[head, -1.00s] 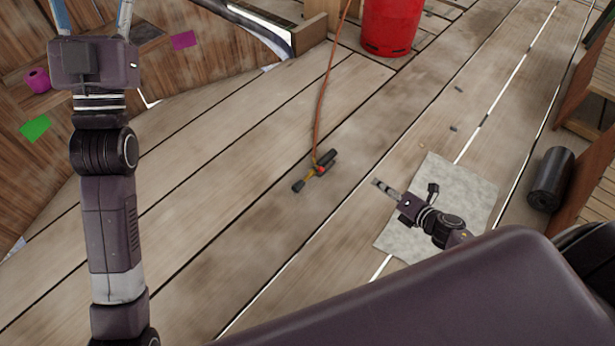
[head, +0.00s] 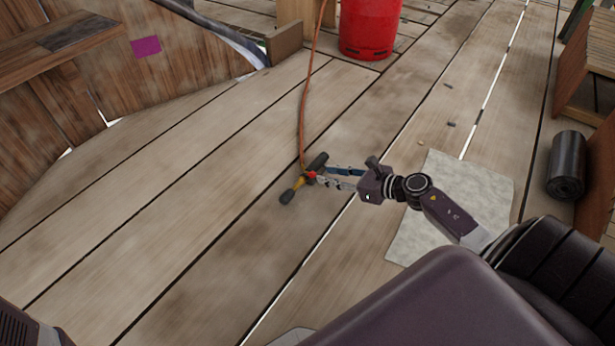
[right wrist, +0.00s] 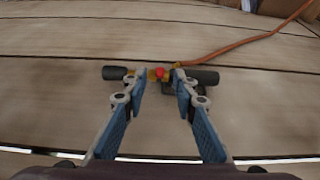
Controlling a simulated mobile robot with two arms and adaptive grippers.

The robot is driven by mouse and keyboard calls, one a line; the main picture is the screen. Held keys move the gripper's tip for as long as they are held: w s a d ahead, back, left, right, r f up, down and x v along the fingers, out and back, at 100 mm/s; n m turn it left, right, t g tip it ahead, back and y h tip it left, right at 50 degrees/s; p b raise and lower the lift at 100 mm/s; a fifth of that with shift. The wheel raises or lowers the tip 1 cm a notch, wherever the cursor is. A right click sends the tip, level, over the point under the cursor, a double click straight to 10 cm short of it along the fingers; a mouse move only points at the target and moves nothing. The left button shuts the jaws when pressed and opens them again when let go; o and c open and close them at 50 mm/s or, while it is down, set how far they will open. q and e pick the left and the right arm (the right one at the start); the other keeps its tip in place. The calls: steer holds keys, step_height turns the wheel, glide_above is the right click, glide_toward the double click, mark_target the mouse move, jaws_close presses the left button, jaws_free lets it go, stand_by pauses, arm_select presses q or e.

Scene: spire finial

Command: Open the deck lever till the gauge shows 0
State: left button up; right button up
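A torch-like tool lies on the plank deck, with dark ends (head: 317,161), a yellow neck (head: 299,183) and a small red part (head: 311,174) in the middle. An orange hose (head: 304,110) runs from it. My right gripper (head: 324,176) reaches it from the right, its fingers apart. In the right wrist view, the open fingers (right wrist: 161,77) stand either side of the red part (right wrist: 160,72); whether they touch it I cannot tell. No gauge or clearly recognisable lever shows. My left gripper is out of view; only a bit of my arm shows at lower left.
A red cylinder (head: 369,28) stands at the top. A pale grey sheet (head: 468,188) lies under my right arm. A dark roll (head: 567,165) lies at right beside wooden furniture (head: 588,70). Wooden panelling (head: 110,80) borders the upper left. Deck left of the tool is clear.

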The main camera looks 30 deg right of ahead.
mark_target(313, 172)
steer(key=b+x, duration=0.3)
steer(key=x, duration=0.3)
steer(key=shift+f, duration=0.15)
steer(key=shift+w+a+f, duration=0.1)
steer(key=shift+w+a, duration=0.1)
steer(key=shift+w, duration=0.25)
jaws_close()
